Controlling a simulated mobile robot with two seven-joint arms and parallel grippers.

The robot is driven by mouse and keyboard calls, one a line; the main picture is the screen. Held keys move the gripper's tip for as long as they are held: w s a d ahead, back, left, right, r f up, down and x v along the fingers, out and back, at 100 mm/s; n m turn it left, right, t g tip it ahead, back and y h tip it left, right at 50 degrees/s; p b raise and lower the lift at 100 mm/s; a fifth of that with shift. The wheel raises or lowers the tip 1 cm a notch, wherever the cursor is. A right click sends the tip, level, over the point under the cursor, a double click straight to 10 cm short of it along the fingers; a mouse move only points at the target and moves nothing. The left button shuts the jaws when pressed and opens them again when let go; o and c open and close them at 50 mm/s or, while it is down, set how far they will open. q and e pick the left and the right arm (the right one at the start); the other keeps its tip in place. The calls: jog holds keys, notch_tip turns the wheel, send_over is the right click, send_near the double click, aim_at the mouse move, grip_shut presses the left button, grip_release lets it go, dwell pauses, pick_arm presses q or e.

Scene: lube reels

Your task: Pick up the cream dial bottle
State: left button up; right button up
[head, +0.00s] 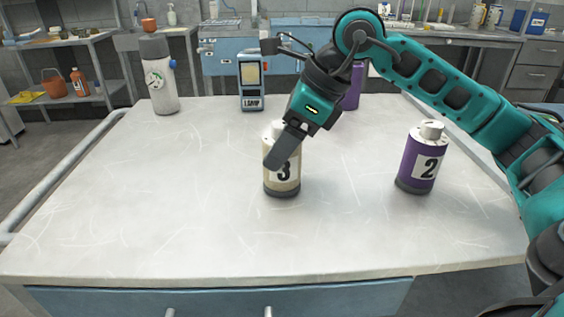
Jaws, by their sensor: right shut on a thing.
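A cream bottle (282,184) with a black "3" on a white label stands upright near the middle of the table, its dark base seemingly on the tabletop. My right gripper (277,157) reaches down to it from the upper right and is shut on it. The near finger lies across the bottle's front and hides part of the label and the cap. The far finger is hidden. My left gripper is out of view.
The pale scratched table (150,215) has free room at left and front. A purple bottle (418,160) marked "2" stands at right, another purple bottle (351,90) behind my arm. A grey-capped white bottle (160,80) and a blue device (251,82) stand at the back.

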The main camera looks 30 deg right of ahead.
jog(key=c, duration=0.6)
jog(key=shift+r, duration=0.1)
